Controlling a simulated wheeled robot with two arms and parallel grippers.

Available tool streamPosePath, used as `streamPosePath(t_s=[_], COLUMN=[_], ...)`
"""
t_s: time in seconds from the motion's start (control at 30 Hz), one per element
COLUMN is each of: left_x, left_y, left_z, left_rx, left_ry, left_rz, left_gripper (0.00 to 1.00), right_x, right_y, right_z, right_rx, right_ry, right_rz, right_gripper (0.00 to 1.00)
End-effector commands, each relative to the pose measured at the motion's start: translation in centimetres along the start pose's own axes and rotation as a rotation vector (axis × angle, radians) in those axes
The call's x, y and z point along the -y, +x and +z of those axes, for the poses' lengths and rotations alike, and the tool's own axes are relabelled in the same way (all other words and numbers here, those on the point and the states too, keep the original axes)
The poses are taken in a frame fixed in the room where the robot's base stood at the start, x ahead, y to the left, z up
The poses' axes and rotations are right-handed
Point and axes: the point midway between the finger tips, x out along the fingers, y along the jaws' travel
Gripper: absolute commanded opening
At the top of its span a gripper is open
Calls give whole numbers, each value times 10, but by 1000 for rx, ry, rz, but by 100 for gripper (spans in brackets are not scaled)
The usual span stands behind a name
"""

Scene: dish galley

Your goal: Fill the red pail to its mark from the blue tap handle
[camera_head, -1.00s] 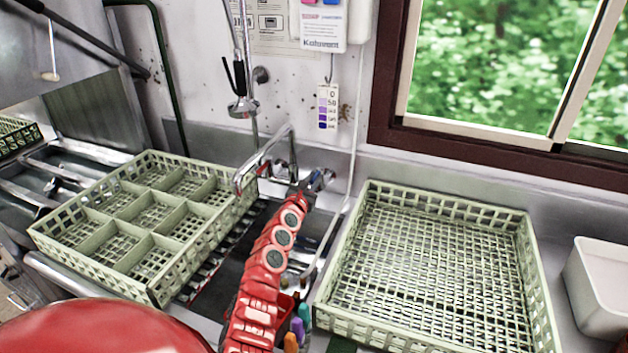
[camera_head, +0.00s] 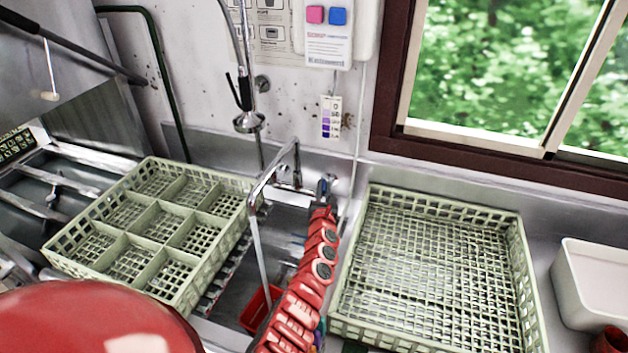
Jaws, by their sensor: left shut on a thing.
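The red pail (camera_head: 256,308) stands in the sink below the spout, partly hidden behind my red left arm. Its mark and water level cannot be made out. A stream of water (camera_head: 262,255) falls from the metal tap (camera_head: 277,172) toward the pail. My left gripper (camera_head: 326,194) is at the right side of the tap, shut on the blue tap handle (camera_head: 321,187), which shows only as a small patch of blue. My right gripper is not in view.
A divided pale green rack (camera_head: 150,290) stands left of the sink, and an open one (camera_head: 524,265) stands right. A white tub (camera_head: 592,258) is at the far right. A spray head (camera_head: 249,122) hangs above the tap.

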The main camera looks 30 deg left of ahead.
Motion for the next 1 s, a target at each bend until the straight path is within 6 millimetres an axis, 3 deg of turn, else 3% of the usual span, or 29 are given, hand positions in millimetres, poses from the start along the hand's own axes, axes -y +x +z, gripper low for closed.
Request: streamPosePath(t_s=[0.27, 0.3, 0.47, 0.77, 1.0], left_x=[1, 1, 1, 1, -3], left_y=[0, 0, 0, 0, 0], left_z=[0, 0, 0, 1, 34], left_rx=[1, 0, 0, -1, 1], left_ry=[0, 0, 0, 1, 3], left_rz=[2, 3, 2, 1, -1], left_gripper=[0, 20, 48, 48, 48], right_x=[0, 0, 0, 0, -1], right_y=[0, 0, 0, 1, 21], right_z=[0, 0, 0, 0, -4], right_rx=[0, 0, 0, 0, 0], right_ry=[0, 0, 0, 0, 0], right_rz=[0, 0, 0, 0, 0], right_gripper=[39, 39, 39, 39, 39])
